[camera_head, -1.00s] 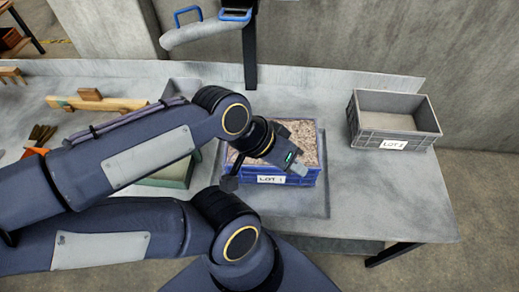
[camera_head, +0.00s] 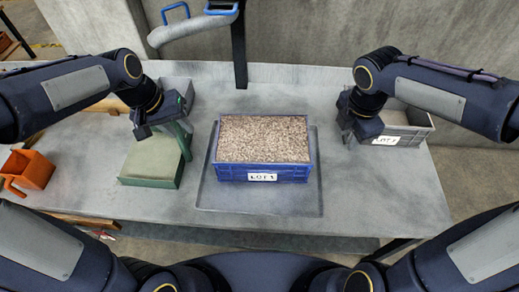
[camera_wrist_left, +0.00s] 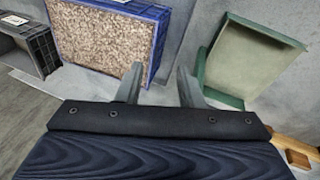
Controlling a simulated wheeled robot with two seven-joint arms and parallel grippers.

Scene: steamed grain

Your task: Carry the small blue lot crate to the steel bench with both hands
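The blue crate (camera_head: 226,172), labelled LOT 1, stands upright on a flat grey plate on the grey worktop, filled with brownish grain. It also shows in the left wrist view (camera_wrist_left: 153,14). My left gripper (camera_head: 146,124) is left of the crate, apart from it, above the green tray. In the left wrist view its two fingers (camera_wrist_left: 159,88) are spread with nothing between them. My right gripper (camera_head: 350,132) is to the right of the crate, apart from it, near the grey crate; its finger opening is not clear. I cannot tell whether this worktop is the steel bench.
A grey crate (camera_head: 419,132) with a LOT label stands at the right end. A green tray (camera_head: 150,182) sits left of the blue crate, an orange bin (camera_head: 33,168) at far left. A dark post (camera_head: 239,55) rises behind. The worktop (camera_head: 370,195) is bare at front right.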

